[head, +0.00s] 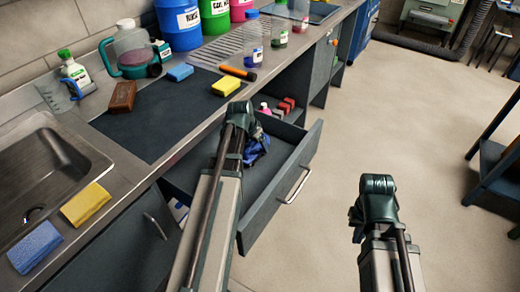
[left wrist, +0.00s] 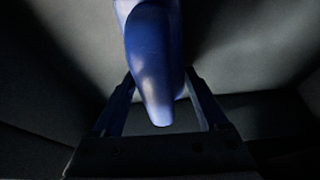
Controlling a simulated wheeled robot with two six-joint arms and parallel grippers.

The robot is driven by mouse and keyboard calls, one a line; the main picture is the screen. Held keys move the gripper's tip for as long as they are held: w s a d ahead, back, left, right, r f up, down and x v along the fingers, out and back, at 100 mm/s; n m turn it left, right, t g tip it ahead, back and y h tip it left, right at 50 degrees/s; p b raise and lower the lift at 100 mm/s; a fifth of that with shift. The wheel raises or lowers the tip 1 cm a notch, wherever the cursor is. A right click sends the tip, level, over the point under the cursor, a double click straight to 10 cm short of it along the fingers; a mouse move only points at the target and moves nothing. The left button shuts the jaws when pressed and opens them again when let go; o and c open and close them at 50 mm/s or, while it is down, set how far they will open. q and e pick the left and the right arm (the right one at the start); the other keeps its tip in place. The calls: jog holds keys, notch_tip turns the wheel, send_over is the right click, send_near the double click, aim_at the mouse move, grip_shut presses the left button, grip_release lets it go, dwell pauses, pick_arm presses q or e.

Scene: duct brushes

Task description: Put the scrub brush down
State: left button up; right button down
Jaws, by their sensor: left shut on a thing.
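My left gripper (left wrist: 160,88) is shut on a blue, tapering handle, which I take to be the scrub brush (left wrist: 155,60). In the left wrist view the handle's rounded end points down between the two fingers; its other end leaves the picture at the top. In the head view my left arm reaches over the open drawer (head: 285,190), and a blue piece (head: 256,146) shows low inside it, beside my wrist. Whether the brush touches the drawer floor cannot be told. My right gripper (head: 358,218) is over open floor, its fingers mostly hidden by the wrist.
The counter above carries sponges (head: 226,86), a brown block (head: 122,97), an orange-handled tool (head: 238,72), bottles and buckets. A sink (head: 45,165) is at left.

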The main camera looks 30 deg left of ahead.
pick_arm(q)
jog(key=shift+f, duration=0.2)
jog(key=o, duration=1.1)
jog(key=shift+r, duration=0.1)
jog(key=shift+p+v, duration=0.85)
jog(key=shift+p, duration=0.05)
jog(key=p+v, duration=0.9)
jog(key=v, duration=0.1)
jog(key=shift+r+p, duration=0.25)
jog(key=shift+p, duration=0.1)
